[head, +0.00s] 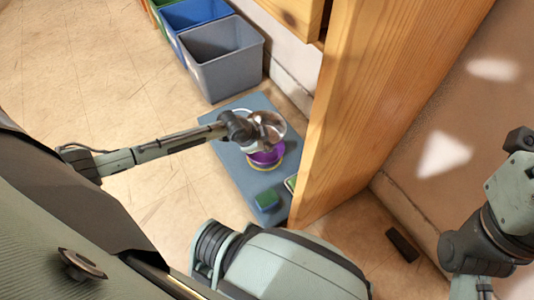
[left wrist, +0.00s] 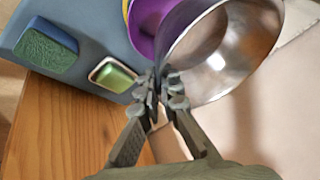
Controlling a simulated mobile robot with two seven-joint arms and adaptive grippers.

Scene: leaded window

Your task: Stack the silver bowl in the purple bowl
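My left gripper (head: 256,128) is shut on the rim of the silver bowl (head: 270,124). In the left wrist view the fingers (left wrist: 160,88) pinch the rim of the tilted silver bowl (left wrist: 232,50). The purple bowl (head: 265,159) sits on the blue-grey mat (head: 232,165), with a yellow rim showing around its lower edge. The silver bowl appears above the purple bowl and partly covers it in both views; the purple bowl (left wrist: 147,20) shows at the top of the left wrist view. Whether the bowls touch I cannot tell. My right arm is at the right edge; its gripper is out of view.
A green-and-blue sponge (head: 266,200) and a small dish with a green block (left wrist: 113,76) lie on the mat. A tall wooden panel (head: 365,90) stands right beside the mat. Grey (head: 225,65) and blue (head: 192,14) bins stand behind. Floor at left is clear.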

